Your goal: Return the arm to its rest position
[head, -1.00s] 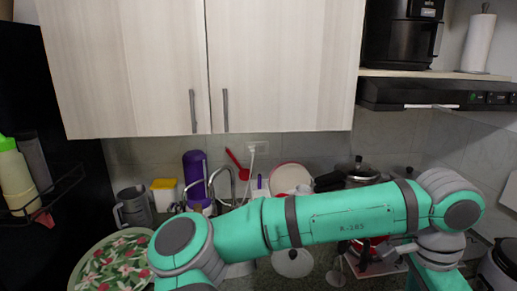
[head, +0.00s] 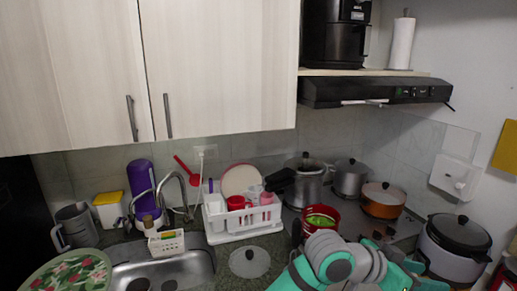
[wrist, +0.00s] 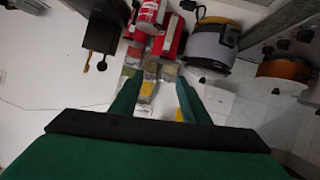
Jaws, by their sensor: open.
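My gripper (wrist: 157,82) shows in the wrist view with its two green fingers apart and nothing held between them. Several small grey, brown and yellow containers (wrist: 148,88), perhaps the spice dispensers, lie beyond and between the fingertips. I cannot tell how far off they are. In the head view my arm (head: 340,262) is folded low at the bottom right, in front of the counter. My gripper cannot be made out there.
A red can (wrist: 150,14) and a grey cooker (wrist: 210,48) show in the wrist view. In the head view, pots, an orange pan (head: 383,207), a rice cooker (head: 452,262), a dish rack (head: 243,228) and a sink (head: 195,268) line the counter. Cabinets (head: 220,70) hang above.

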